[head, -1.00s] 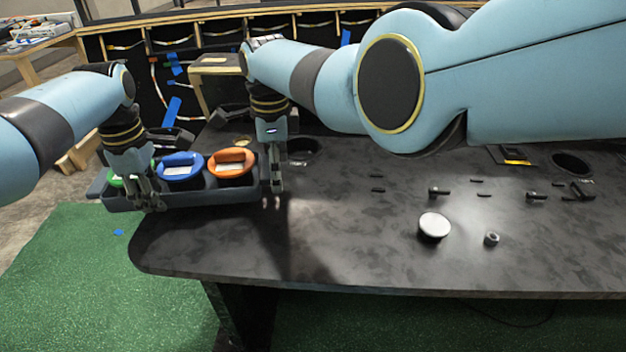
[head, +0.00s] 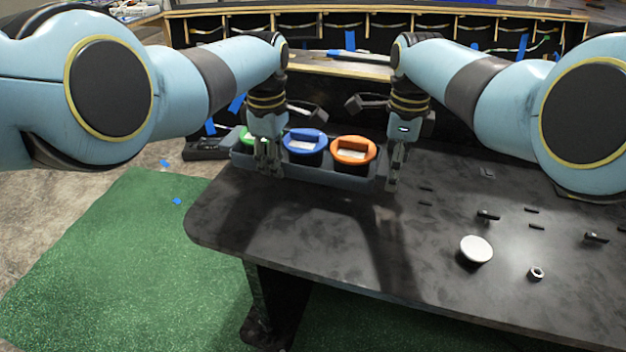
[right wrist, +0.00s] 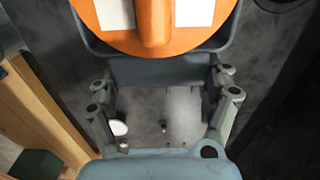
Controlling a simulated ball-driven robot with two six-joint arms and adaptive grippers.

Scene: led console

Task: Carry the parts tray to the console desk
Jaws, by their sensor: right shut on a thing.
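The parts tray (head: 330,180) is a long dark grey bin at the left end of the black console desk (head: 320,240). It carries a green-lidded part (head: 249,141), a blue-lidded part (head: 305,141) and an orange-lidded part (head: 353,150). My right gripper (head: 393,183) is shut on the tray's right end. In the right wrist view its fingers (right wrist: 165,95) are at the tray wall below the orange lid. My left gripper (head: 267,170) is at the tray's left front, partly covering the green part; its jaw opening is unclear. Whether the tray touches the desk I cannot tell.
A white disc (head: 476,250), a nut (head: 536,273) and several small black pieces (head: 488,215) lie on the desk at right. A wooden-framed rack (head: 370,25) stands behind. Green carpet (head: 110,260) lies at left.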

